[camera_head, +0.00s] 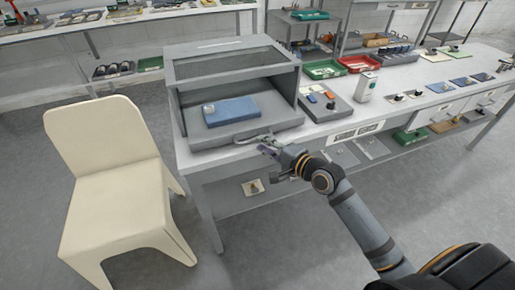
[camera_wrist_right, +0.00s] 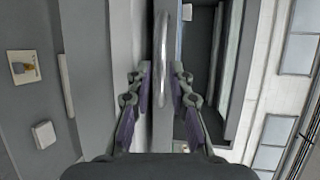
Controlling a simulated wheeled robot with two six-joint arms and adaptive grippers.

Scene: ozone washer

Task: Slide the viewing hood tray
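The viewing hood (camera_head: 235,65) is a grey box with a dark glass top, standing at the near left end of the table. Its grey tray (camera_head: 215,139) lies in the open front, its front edge sticking out a little, with a blue block (camera_head: 231,110) on it. A silver bar handle (camera_wrist_right: 160,55) runs along the tray's front. My right gripper (camera_head: 268,145) is at this handle. My left gripper is not in view.
A cream chair (camera_head: 110,170) stands left of the table, close to the hood. A grey device (camera_head: 330,103) and green (camera_head: 324,70) and red (camera_head: 359,64) trays lie right of the hood. A lower shelf (camera_head: 245,197) runs beneath the table. Floor in front is clear.

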